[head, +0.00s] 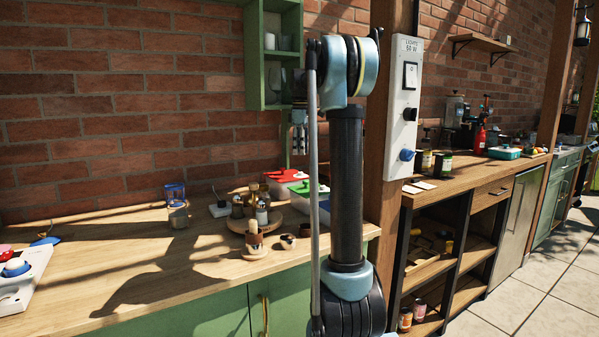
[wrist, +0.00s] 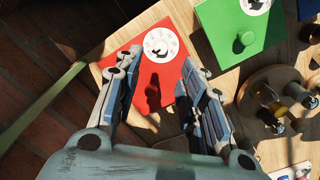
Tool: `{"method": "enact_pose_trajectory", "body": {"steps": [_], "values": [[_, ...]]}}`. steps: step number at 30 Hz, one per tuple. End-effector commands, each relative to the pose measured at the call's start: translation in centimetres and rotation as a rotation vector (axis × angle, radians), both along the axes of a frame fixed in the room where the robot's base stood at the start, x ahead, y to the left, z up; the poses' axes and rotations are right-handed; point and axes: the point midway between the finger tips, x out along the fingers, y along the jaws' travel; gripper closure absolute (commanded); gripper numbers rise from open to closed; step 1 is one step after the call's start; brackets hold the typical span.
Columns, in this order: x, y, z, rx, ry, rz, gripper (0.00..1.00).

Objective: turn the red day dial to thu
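The red day dial shows in the wrist view as a red lid with a round white dial face (wrist: 160,44) near its far edge. The face has small marks around it and a dark centre; its lettering is too small to read. A red knob (wrist: 153,91) stands on the lid nearer to me. My gripper (wrist: 163,64) is open and empty above the lid, its two fingers spread to either side. I see no contact with the dial. In the head view the red lid (head: 280,175) sits on the bench below my gripper (head: 298,148).
A green-lidded box (wrist: 243,40) with its own dial stands to the right of the red one. A round wooden tray (wrist: 262,82) with bottles is close by. The bench's left middle is mostly clear.

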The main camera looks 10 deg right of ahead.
Motion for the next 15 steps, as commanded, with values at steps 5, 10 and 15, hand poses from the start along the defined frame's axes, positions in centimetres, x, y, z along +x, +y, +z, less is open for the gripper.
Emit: {"method": "enact_pose_trajectory", "body": {"steps": [5,10,15], "values": [[0.0,0.0,-3.2,0.0,0.0,0.0,0.63],[0.0,0.0,-6.0,0.0,0.0,0.0,0.63],[0.0,0.0,-7.9,0.0,0.0,0.0,0.63]]}}
